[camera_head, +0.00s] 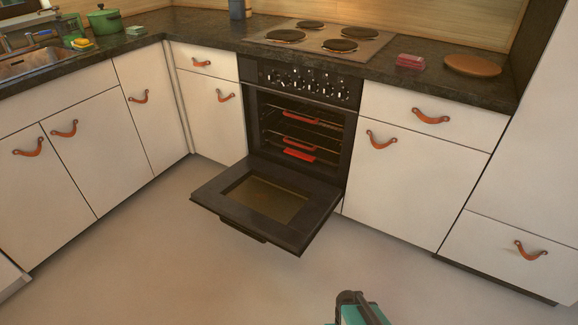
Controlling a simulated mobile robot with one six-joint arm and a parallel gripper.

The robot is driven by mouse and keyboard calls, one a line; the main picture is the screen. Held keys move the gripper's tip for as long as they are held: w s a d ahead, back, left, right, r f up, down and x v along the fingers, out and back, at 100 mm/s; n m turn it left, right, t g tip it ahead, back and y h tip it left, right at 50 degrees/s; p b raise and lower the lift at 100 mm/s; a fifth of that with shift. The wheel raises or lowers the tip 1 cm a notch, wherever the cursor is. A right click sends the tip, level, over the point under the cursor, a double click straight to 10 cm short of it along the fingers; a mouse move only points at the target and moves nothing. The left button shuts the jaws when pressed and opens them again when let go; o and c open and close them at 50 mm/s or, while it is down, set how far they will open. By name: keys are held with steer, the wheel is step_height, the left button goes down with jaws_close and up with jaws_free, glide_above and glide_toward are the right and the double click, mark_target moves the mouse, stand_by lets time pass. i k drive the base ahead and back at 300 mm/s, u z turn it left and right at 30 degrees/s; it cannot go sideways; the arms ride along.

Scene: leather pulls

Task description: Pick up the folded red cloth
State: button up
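The folded red cloth (410,61) lies on the dark countertop, between the stove top and a round wooden board. It looks like a small, flat, pinkish-red stack. Nothing covers it. A teal and dark part of my arm shows at the bottom edge, low in front of the oven and far from the cloth. I cannot make out any gripper fingers in this view.
The oven door (264,203) hangs open into the floor space below the stove top (318,38). Red pieces show on the racks inside. The wooden board (472,66) sits right of the cloth. A green pot (105,21) stands far left. Floor in front is clear.

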mark_target(412, 63)
steer(key=z, duration=0.9)
steer(key=i, duration=0.95)
steer(key=u, duration=1.15)
